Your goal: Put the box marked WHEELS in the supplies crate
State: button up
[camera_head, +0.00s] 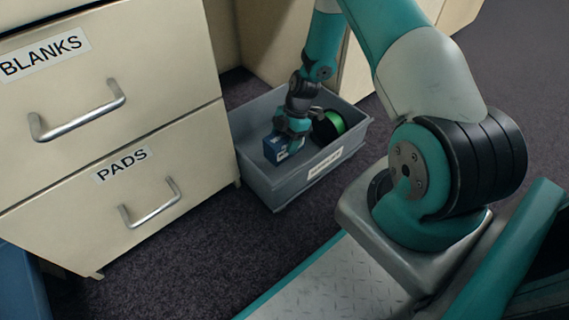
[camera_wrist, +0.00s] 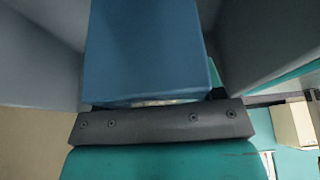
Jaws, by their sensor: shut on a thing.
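A small blue box (camera_head: 277,148) with a white label is in my gripper (camera_head: 293,137). The label is too small to read. My gripper reaches down inside the grey crate (camera_head: 258,182) on the floor and is shut on the blue box. The crate has a white label on its front wall, also too small to read. In the wrist view the blue box (camera_wrist: 145,55) fills the middle, close against my gripper (camera_wrist: 155,125), with grey crate walls (camera_wrist: 270,40) on either side. I cannot tell whether the box touches the crate floor.
A black and green spool (camera_head: 330,124) lies in the crate's right part, beside my gripper. A cream drawer cabinet (camera_head: 185,110) with drawers marked BLANKS and PADS stands to the left of the crate. Dark carpet (camera_head: 230,240) in front of the crate is clear.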

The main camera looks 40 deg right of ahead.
notch_tip(320, 180, down, 8)
jog(key=b, duration=0.4)
jog(key=shift+r, duration=0.2)
jog(key=shift+f, duration=0.1)
jog(key=o, duration=1)
